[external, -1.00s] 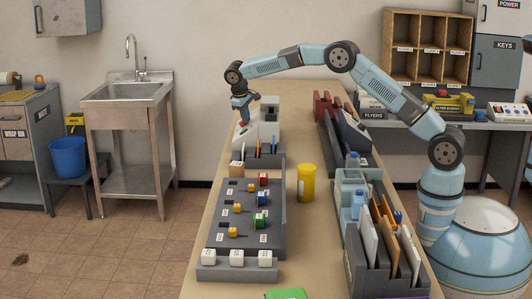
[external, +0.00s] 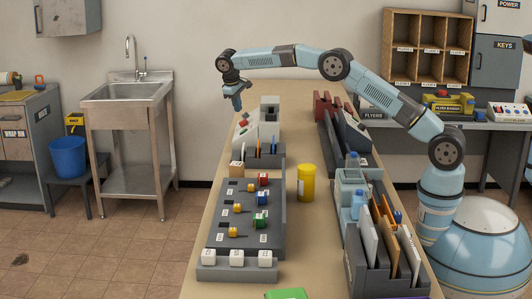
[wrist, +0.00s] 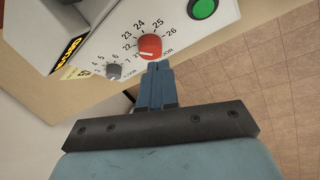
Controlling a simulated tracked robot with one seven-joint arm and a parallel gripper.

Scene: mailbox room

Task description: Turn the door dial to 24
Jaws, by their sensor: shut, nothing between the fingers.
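The door dial (wrist: 150,46) is a red knob on a white panel, ringed by numbers that run from about 21 to 26, with 24 at its top in the wrist view. A white mark shows on its lower part; I cannot tell which number it points to. In the external view the white control box (external: 245,135) stands at the far left of the bench. My gripper (wrist: 157,66) is shut and empty, its tips close beside the lower right of the red dial in the wrist view. In the external view my gripper (external: 238,107) hangs above the box's left edge.
A smaller grey dial (wrist: 114,71) sits left of the red one, and a green button (wrist: 203,8) is at its upper right. A dark display with orange digits (wrist: 71,47) is at the left. A grey switch panel (external: 222,210) lies nearer along the bench.

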